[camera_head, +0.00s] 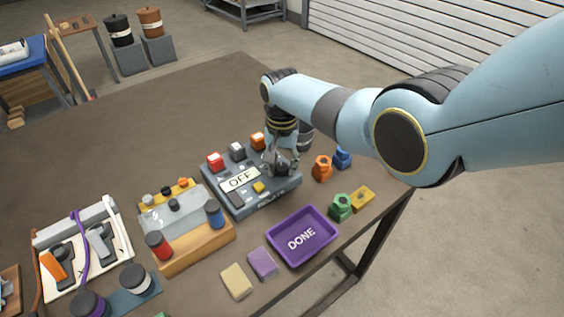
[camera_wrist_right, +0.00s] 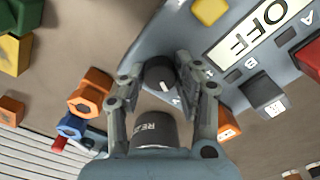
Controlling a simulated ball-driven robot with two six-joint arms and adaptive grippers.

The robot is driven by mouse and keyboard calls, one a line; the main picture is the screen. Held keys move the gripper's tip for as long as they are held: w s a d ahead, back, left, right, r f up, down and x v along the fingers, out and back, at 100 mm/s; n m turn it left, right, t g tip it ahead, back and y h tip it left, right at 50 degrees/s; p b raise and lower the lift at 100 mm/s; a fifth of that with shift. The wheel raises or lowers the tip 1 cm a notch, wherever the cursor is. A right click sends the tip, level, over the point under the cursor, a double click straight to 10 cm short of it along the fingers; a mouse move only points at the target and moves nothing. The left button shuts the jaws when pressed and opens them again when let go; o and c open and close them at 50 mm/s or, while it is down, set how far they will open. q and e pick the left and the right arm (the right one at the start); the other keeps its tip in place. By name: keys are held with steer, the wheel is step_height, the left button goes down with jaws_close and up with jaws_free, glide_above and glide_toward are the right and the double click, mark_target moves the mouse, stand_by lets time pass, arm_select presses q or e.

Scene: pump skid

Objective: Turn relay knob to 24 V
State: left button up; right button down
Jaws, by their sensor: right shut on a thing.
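The grey relay panel (camera_head: 262,202) stands on the brown table, with a white label reading OFF (camera_head: 241,179). My right gripper (camera_head: 281,163) is at the panel's right end, pointing down. In the right wrist view, my right gripper's two fingers are on either side of a round dark knob (camera_wrist_right: 160,74) with a white pointer line, and are shut on it. The pointer is toward the lower right in that view. A dark cylinder (camera_wrist_right: 155,130) with partly hidden lettering starting "RE" is between the fingers, nearer the wrist. My left gripper is not in view.
A purple DONE tray (camera_head: 302,258) is in front. Orange (camera_head: 322,168), blue (camera_head: 342,157), green (camera_head: 340,207) and yellow (camera_head: 362,199) parts lie to the right. The table behind is clear.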

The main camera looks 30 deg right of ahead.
mark_target(281, 166)
steer(key=shift+m, duration=0.5)
steer(key=c, duration=0.9)
jaws_free()
step_height(281, 166, up, 12)
